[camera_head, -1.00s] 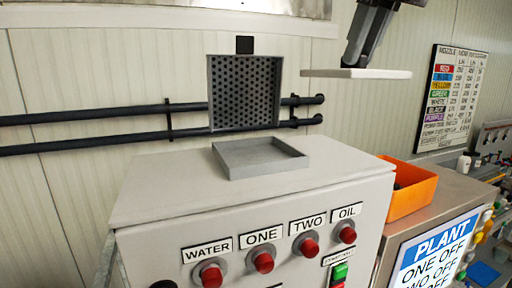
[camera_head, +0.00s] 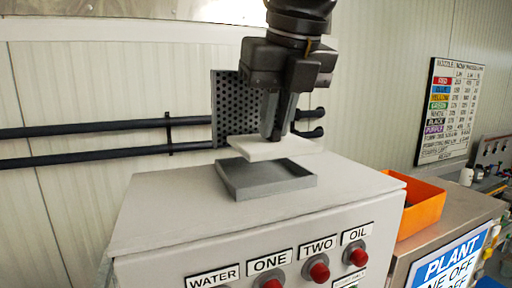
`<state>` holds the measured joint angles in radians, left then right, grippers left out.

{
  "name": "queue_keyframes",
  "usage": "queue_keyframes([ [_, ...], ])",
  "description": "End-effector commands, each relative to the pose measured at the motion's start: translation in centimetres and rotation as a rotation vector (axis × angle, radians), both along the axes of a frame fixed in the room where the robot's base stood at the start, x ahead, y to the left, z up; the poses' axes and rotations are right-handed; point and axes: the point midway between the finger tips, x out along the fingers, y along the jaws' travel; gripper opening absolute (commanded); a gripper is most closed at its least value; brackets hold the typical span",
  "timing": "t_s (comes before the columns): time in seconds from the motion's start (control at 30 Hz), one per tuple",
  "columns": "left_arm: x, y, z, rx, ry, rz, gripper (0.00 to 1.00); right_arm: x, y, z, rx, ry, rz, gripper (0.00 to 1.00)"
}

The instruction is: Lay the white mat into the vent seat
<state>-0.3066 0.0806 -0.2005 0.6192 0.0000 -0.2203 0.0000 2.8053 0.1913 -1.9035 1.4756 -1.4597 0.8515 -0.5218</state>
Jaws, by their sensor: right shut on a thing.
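The white mat (camera_head: 258,150) is a flat pale slab held level by my right gripper (camera_head: 275,135). The gripper points down and is shut on the mat. The mat hangs just above the grey shallow square tray (camera_head: 268,190), the likely vent seat, on top of the control cabinet. The mat covers the tray's rear part in the picture; its front part and front rim show. A small gap seems to lie between them. A perforated dark panel (camera_head: 228,105) stands upright behind, partly hidden by the gripper. My left gripper is not in view.
The grey cabinet top (camera_head: 160,205) is clear around the tray. Red buttons (camera_head: 319,271) line its front. An orange bin (camera_head: 425,207) stands to the right. Dark pipes (camera_head: 90,130) run along the wall behind.

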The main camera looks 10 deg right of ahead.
Motion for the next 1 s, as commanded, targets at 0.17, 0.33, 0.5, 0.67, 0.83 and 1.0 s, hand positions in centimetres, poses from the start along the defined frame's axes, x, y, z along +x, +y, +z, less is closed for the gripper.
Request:
queue_keyframes([
  [0.17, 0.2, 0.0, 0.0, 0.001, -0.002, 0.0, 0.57, 0.1, 0.7, -1.0, -0.001, 0.0, -0.002, 0.0],
  [0.33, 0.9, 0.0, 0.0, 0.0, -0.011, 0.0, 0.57, 0.2, 1.1, -1.5, -0.001, 0.001, 0.0, 0.0],
  [0.5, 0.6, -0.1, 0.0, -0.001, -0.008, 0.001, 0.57, 0.2, 1.4, -3.9, -0.001, 0.003, 0.006, 0.0],
  [0.67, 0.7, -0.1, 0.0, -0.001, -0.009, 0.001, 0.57, 0.2, 1.6, -4.8, 0.001, -0.001, 0.007, 0.0],
  [0.83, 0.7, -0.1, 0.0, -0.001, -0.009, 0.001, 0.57, 0.3, 1.5, -4.9, -0.003, 0.003, 0.006, 0.16],
  [1.0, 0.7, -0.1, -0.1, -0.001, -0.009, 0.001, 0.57, 0.2, 1.5, -5.1, -0.005, 0.006, 0.006, 0.35],
])
